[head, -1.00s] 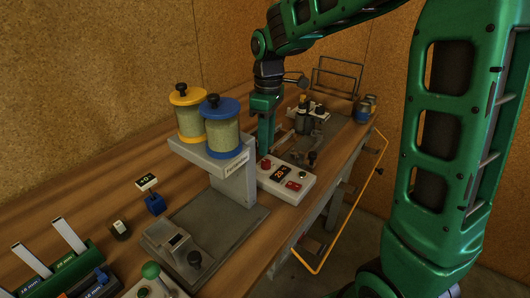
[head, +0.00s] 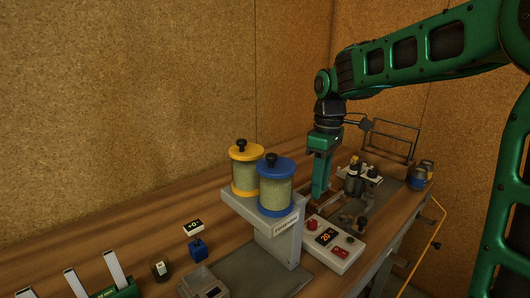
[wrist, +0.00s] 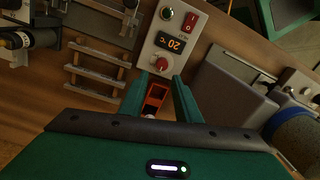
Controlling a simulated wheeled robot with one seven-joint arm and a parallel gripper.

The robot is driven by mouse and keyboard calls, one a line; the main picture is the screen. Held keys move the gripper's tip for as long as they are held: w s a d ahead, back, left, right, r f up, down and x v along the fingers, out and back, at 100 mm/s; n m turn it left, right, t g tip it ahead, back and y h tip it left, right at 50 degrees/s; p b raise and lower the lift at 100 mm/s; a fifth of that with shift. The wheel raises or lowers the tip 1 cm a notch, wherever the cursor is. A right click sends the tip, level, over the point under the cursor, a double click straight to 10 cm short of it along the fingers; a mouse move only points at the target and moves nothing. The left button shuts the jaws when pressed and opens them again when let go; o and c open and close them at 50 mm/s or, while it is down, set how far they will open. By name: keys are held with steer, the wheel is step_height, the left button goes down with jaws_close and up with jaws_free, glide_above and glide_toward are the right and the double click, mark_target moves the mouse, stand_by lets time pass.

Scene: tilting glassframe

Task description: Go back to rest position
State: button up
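My gripper (head: 318,196) hangs pointing down above the workbench, behind the control box, in the head view. In the wrist view my gripper (wrist: 160,76) shows two green fingers standing apart. An orange and black piece (wrist: 156,97) shows between the fingers; no clear contact with either finger is visible. The control box (head: 318,250) is white, with a lit display reading 20 °C, a red button, a green button and a red switch. In the wrist view the control box (wrist: 150,42) lies just beyond the fingertips.
The dispenser stand (head: 283,248) with yellow-lidded (head: 246,173) and blue-lidded (head: 275,190) jars is left of my gripper. A cork wall stands behind.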

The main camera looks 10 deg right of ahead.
steer(key=s+d+f+m, duration=0.2)
steer(key=s+d+m, duration=0.7)
steer(key=s+d, duration=0.5)
steer(key=s+d+f+m, duration=0.1)
steer(key=s+f+m, duration=0.1)
steer(key=s, duration=0.5)
steer(key=s+d+f+m, duration=0.2)
steer(key=s+m, duration=0.3)
steer(key=s, duration=0.3)
steer(key=shift+d+f, duration=0.15)
steer(key=shift+d, duration=0.05)
steer(key=shift+w+f, duration=0.25)
steer(key=shift+w, duration=0.3)
